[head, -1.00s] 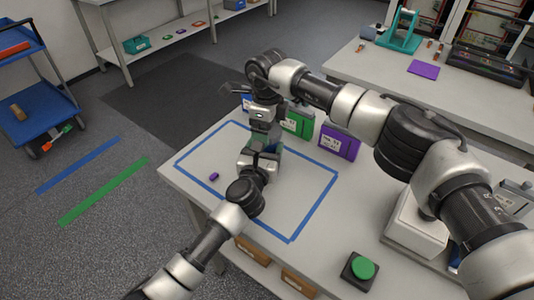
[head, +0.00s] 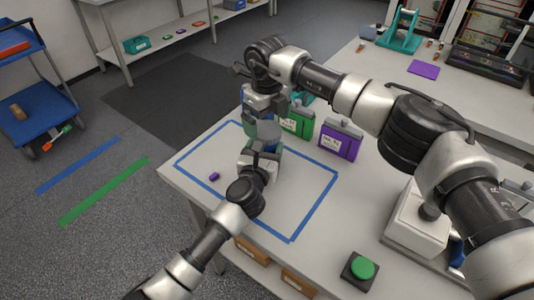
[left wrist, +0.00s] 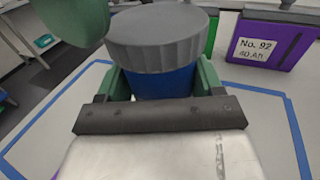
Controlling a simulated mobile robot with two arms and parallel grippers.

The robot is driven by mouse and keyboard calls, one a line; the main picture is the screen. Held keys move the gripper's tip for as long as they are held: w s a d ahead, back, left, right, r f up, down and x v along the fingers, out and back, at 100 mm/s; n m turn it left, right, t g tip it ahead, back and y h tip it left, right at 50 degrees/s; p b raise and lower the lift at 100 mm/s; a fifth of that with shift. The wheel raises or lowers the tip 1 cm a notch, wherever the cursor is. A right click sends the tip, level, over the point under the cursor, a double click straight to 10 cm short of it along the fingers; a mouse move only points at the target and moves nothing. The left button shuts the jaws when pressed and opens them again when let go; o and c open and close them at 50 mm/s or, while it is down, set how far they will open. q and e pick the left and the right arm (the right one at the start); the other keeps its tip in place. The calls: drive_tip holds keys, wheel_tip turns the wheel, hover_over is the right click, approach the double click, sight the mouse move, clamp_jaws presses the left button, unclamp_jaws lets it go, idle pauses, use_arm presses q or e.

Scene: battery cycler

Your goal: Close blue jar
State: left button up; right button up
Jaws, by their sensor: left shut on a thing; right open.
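The blue jar (left wrist: 165,82) stands upright with a round grey lid (left wrist: 158,38) on top, seen close in the left wrist view. In the head view the grey lid (head: 268,131) shows just below my right gripper. My left gripper (head: 264,152) is shut around the jar's body from the near side, its green fingers on both sides below the lid. My right gripper (head: 265,112) is open, pointing down above the lid and apart from it. Green parts of it show at the top of the left wrist view. Whether the lid is screwed tight cannot be told.
A green case (head: 298,122) and a purple case (head: 340,140) stand behind the jar. A small purple piece (head: 214,176) lies inside the blue tape outline (head: 315,214). A green button (head: 362,269) is at the table's near right. The taped area's front is mostly clear.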

wheel_tip(320, 180, up, 9)
drive_tip(key=shift+r, duration=0.15)
use_arm(q)
drive_tip(key=o, duration=1.8)
drive_tip(key=v, duration=1)
drive_tip(key=shift+s+a, duration=0.1)
drive_tip(key=shift+s, duration=0.25)
